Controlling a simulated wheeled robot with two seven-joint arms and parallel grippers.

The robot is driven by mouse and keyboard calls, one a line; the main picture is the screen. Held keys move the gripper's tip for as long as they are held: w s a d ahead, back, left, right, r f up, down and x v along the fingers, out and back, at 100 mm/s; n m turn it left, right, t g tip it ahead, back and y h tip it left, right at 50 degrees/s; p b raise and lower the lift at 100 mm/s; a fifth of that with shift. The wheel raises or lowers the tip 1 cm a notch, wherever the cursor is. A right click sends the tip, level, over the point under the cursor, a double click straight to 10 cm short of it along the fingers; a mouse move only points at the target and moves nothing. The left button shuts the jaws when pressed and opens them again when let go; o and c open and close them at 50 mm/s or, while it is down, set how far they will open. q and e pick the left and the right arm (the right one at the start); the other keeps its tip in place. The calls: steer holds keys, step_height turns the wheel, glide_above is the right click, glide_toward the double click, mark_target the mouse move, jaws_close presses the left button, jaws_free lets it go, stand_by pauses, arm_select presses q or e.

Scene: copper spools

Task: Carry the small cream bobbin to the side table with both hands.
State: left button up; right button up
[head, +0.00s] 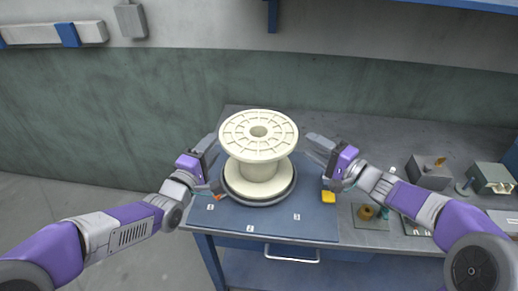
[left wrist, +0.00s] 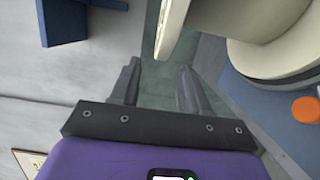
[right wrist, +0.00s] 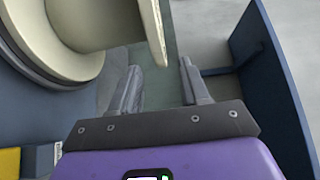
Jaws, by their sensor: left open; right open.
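The cream bobbin (head: 258,148) stands upright on a round dark base with a pale rim (head: 262,200) on the blue-topped table (head: 315,225). My left gripper (head: 212,147) is open at the left of the bobbin, level with its upper part. My right gripper (head: 312,142) is open at its right. In the left wrist view the bobbin's upper flange (left wrist: 172,25) is beside the open fingers (left wrist: 160,85). In the right wrist view the flange (right wrist: 152,30) is likewise beside the open fingers (right wrist: 160,85). Neither gripper visibly holds the bobbin.
A yellow block (head: 328,197) lies right of the base, and a small orange item (head: 220,196) lies left. A copper-coloured spool (head: 367,212) and grey boxes (head: 430,172) stand on the bench to the right. Open floor (head: 110,205) shows at the left.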

mark_target(223, 131)
arm_select(q)
steer(key=shift+x, duration=3.75)
arm_select(e)
steer(key=shift+x, duration=3.8)
arm_select(q)
steer(key=shift+f, duration=0.1)
steer(key=shift+c, duration=0.4)
arm_select(e)
steer(key=shift+s, duration=0.1)
steer(key=shift+c, duration=0.4)
arm_select(q)
jaws_close()
arm_select(e)
jaws_close()
